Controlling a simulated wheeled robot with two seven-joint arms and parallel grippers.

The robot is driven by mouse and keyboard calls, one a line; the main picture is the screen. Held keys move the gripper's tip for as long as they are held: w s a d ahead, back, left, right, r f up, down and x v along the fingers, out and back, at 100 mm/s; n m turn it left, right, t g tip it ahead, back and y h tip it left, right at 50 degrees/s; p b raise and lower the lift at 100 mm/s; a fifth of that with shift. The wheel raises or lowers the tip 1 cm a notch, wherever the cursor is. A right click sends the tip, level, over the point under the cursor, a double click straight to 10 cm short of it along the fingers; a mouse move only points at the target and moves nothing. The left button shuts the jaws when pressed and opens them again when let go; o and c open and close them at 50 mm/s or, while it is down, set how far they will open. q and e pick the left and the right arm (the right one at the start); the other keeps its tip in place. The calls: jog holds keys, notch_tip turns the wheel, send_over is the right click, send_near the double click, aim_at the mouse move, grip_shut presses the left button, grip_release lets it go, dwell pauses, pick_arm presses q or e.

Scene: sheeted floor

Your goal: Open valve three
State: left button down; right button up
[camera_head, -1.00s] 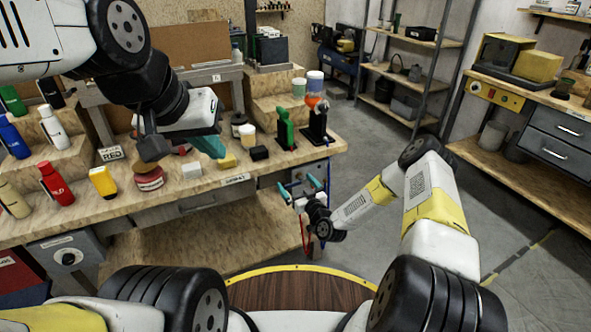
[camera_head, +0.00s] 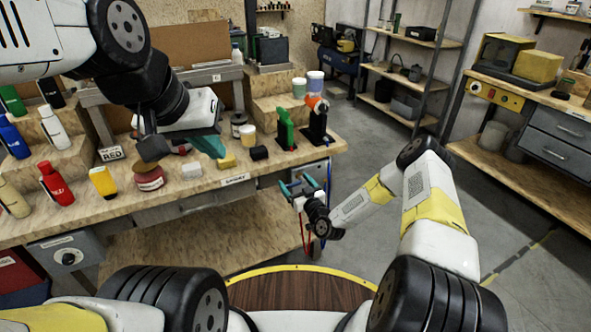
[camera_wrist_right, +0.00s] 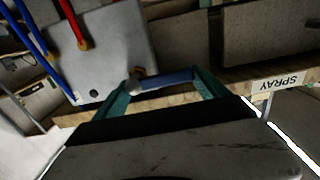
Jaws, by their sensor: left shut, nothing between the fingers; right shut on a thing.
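A grey panel (camera_wrist_right: 105,45) with hoses is on the end of the workbench, mostly hidden behind my right gripper in the head view. A blue valve handle (camera_wrist_right: 165,78) projects from it by a pale brass-like fitting. My right gripper (camera_head: 300,185) has its teal fingers on either side of this handle and is shut on it; they also show in the right wrist view (camera_wrist_right: 163,84). No valve number is readable. My left gripper (camera_head: 210,146) is shut and empty above the bench top, far from the panel.
The workbench (camera_head: 215,186) carries bottles, jars, blocks and a green spray bottle (camera_head: 285,130). A SPRAY label (camera_wrist_right: 278,84) is on its edge. Blue (camera_wrist_right: 42,45) and red (camera_wrist_right: 72,20) hoses run beside the panel. Open floor (camera_head: 375,135) lies to the right, before metal shelves.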

jog(key=shift+f+n, duration=0.1)
jog(key=shift+n, duration=0.2)
jog(key=n, duration=0.1)
jog(key=f+n, duration=0.1)
jog(key=n, duration=0.1)
jog(key=shift+n, duration=0.3)
jog(key=n, duration=0.1)
jog(key=f+n, duration=0.1)
jog(key=n, duration=0.1)
jog(key=shift+f+n, duration=0.1)
jog(key=shift+n, duration=0.2)
jog(key=n, duration=0.3)
jog(key=d+f+n, duration=0.1)
jog(key=shift+w+n, duration=0.2)
jog(key=shift+n, duration=0.1)
jog(key=shift+w+d+f+n, duration=0.1)
jog(key=shift+d+f+n, duration=0.1)
jog(key=shift+n, duration=0.55)
jog(key=shift+w+d+f+n, duration=0.1)
jog(key=shift+d+n, duration=0.05)
jog(key=shift+n, duration=0.55)
jog(key=shift+w+d+f+n, duration=0.1)
jog(key=shift+d+n, duration=0.1)
jog(key=shift+n, duration=0.55)
jog(key=o, duration=2)
jog(key=shift+c, duration=0.2)
jog(key=shift+d, duration=0.1)
